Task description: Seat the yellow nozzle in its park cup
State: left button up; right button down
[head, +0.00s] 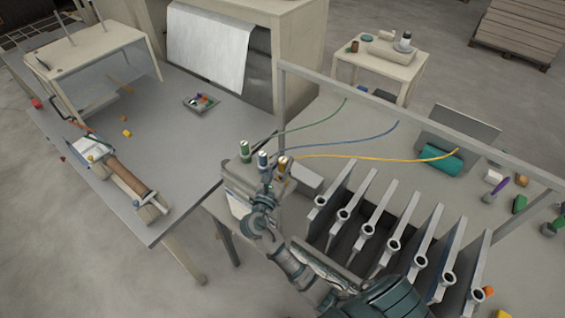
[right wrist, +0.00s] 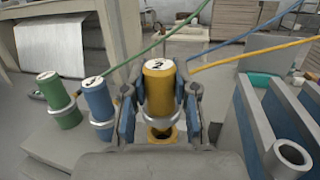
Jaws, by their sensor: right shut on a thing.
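The yellow nozzle (right wrist: 159,92), a cylinder with a white marked cap, stands upright between the fingers of my right gripper (right wrist: 160,108) in the right wrist view. The gripper is shut on it. A yellow ring (right wrist: 160,133) with a dark middle shows just below the nozzle; I cannot tell whether they touch. In the head view the yellow nozzle (head: 284,163) is beside the blue nozzle, with my right gripper (head: 277,172) at it. The park cup itself is mostly hidden. My left gripper is not in view.
The green nozzle (right wrist: 60,100) and blue nozzle (right wrist: 97,99) stand in grey rings to the left. A rack of grey upright plates (head: 382,228) is close on the right. The yellow hose (head: 375,157) runs rightward behind the rack, with a frame bar (head: 420,128) above the table.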

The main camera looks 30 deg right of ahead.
jog(key=shift+f+b, duration=0.35)
jog(key=shift+f, duration=1.15)
jog(key=c, duration=0.8)
grip_release()
jog(key=v, duration=1.2)
jog(key=shift+f, duration=0.15)
